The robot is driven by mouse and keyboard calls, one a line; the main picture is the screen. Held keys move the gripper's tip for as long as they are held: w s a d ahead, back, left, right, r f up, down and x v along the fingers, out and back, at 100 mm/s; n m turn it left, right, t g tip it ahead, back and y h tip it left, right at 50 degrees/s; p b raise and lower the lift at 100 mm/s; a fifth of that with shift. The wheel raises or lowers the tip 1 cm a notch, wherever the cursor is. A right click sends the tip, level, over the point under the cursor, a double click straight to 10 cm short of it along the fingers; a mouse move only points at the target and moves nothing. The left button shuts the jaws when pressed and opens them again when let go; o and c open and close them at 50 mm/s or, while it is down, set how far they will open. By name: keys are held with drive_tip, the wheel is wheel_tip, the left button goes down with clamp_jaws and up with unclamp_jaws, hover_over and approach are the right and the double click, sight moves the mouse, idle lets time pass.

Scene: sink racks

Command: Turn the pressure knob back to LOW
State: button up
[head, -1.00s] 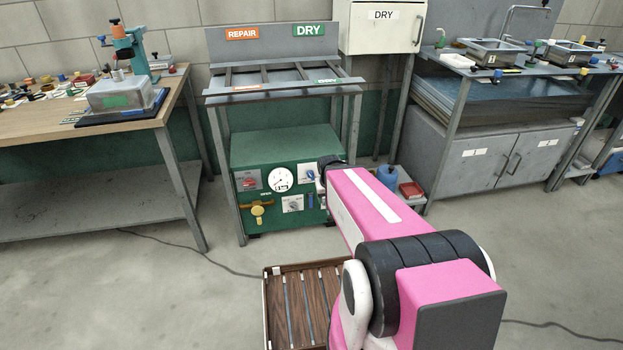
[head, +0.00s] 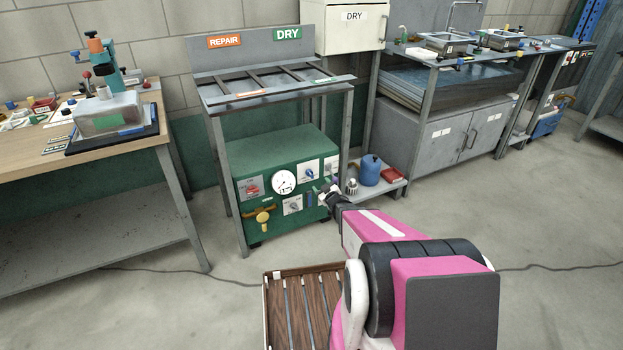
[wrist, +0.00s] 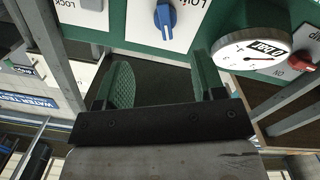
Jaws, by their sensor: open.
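The green machine (head: 270,160) stands under the rack, its front panel facing me. A blue pointer knob (head: 310,174) sits on a white plate right of the round gauge (head: 284,182). In the wrist view the blue knob (wrist: 165,20) is at the top, on a white plate with partly cut-off lettering that appears inverted; its setting is not clear. My gripper (head: 326,188) is at the panel's right side, below and right of the knob. In the wrist view my gripper (wrist: 161,78) has its green-padded fingers apart, nothing between them, and the knob lies beyond them.
The panel also bears a red switch (head: 252,188), a yellow valve (head: 262,217) and a lower knob plate (head: 293,204). A blue jug (head: 370,170) and red tray (head: 393,176) stand on a low shelf at right. A slatted wooden crate (head: 268,310) lies on the floor.

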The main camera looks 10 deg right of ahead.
sight(311, 175)
drive_tip(key=shift+y, duration=0.3)
drive_tip(key=x, duration=1)
drive_tip(key=shift+w+a, duration=0.25)
drive_tip(key=shift+a, duration=0.05)
drive_tip(key=shift+n, duration=0.3)
drive_tip(key=c, duration=0.9)
